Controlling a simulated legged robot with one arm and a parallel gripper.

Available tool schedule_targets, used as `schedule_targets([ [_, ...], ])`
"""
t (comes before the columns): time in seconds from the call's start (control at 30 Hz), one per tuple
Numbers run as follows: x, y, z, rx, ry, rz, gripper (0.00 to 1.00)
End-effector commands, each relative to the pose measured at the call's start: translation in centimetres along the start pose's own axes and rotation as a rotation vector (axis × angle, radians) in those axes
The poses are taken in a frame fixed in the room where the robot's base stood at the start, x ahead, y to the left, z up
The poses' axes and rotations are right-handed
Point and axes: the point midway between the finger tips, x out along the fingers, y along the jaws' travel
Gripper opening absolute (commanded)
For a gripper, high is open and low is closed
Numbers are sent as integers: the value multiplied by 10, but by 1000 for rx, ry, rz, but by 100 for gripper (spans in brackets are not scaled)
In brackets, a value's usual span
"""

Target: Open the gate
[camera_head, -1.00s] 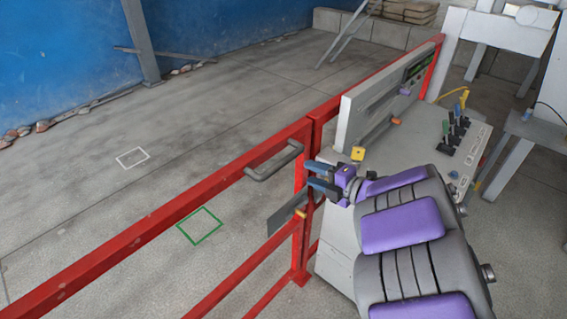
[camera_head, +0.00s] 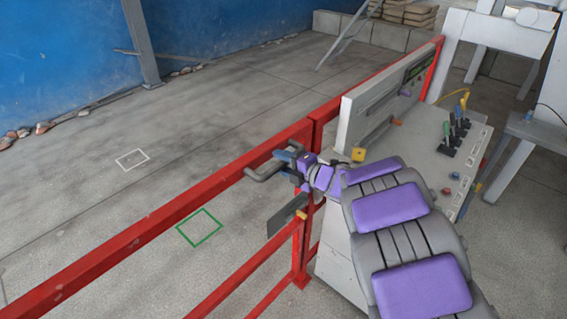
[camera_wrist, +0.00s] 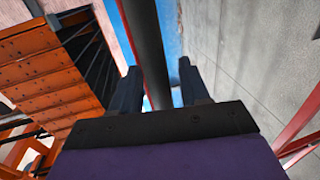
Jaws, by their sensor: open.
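The red gate (camera_head: 150,224) runs diagonally across the head view and stands in line with the red fence beyond it. A grey bar handle (camera_head: 262,173) is fixed near the end of its top rail. My gripper (camera_head: 284,163) is at the handle's right end, with its fingers open. In the wrist view, a dark bar (camera_wrist: 146,45), which looks like the handle, passes between the open fingers of my gripper (camera_wrist: 158,78). A grey plate (camera_head: 287,214) with a yellow piece sits below, by the gate's end post.
A grey control console (camera_head: 425,160) with coloured levers stands right of the fence, close to my arm. A green square (camera_head: 200,227) and a white square (camera_head: 132,158) are marked on the clear concrete floor beyond the gate.

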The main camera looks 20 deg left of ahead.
Motion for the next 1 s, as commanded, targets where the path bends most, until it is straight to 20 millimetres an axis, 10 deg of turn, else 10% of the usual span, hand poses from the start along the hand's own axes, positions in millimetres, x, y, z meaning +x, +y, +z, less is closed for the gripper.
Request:
schedule_targets([
  [0.5,0,-1,0,0,0,-2,1],
  [1.0,-4,-4,3,3,-8,-6,0],
])
